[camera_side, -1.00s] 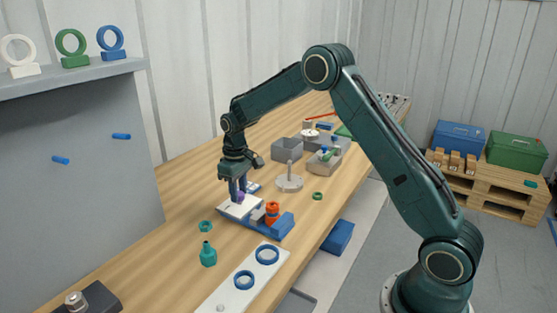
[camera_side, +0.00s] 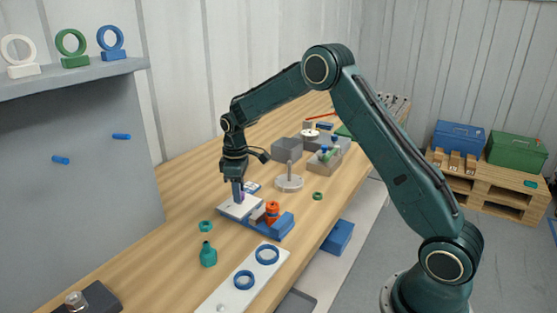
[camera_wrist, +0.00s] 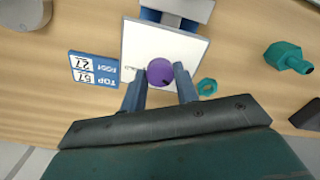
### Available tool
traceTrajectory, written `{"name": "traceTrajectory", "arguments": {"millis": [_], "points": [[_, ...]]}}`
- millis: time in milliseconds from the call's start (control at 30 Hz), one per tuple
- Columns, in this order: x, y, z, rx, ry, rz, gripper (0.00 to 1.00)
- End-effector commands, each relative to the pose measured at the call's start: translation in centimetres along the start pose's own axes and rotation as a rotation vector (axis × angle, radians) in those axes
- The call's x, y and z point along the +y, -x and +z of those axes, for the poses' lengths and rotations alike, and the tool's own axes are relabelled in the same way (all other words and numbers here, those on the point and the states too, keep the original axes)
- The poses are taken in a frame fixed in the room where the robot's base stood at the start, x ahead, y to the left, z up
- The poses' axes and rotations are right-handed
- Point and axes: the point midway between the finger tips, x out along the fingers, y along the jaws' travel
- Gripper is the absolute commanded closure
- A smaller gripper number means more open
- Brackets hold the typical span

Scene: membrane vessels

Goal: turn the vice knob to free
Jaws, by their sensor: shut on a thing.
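The vice knob is a round purple knob (camera_wrist: 160,71) on a white plate (camera_wrist: 135,38) in the wrist view. A small dark mark shows near its lower right edge. Small lettering on the plate left of the knob is too small to read surely. My gripper (camera_wrist: 160,76) is shut on the knob, with one blue finger on each side. In the side view my gripper (camera_side: 239,193) points straight down at the plate (camera_side: 236,208), and the fingers mostly hide the knob. The blue vice (camera_side: 268,227) carries the plate, with an orange piece (camera_side: 272,209) at its right part.
A blue card with numbers (camera_wrist: 93,70) lies beside the plate. A grey round stand with a post (camera_side: 289,182) and grey bins (camera_side: 288,149) are behind. A white board with blue rings (camera_side: 228,290) lies nearer.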

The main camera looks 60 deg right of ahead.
Motion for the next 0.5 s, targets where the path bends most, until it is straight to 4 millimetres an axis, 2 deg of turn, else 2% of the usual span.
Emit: {"name": "traceTrajectory", "arguments": {"millis": [67,100,200,500], "points": [[-0.04,0.08,0.04,-0.001,0.001,-0.001,0.93],[-0.03,0.08,0.04,-0.001,0.001,-0.001,0.64],[-0.02,0.06,0.03,-0.001,0.0,-0.001,0.48],[0.0,0.07,0.0,0.0,-0.001,0.0,0.48]]}}
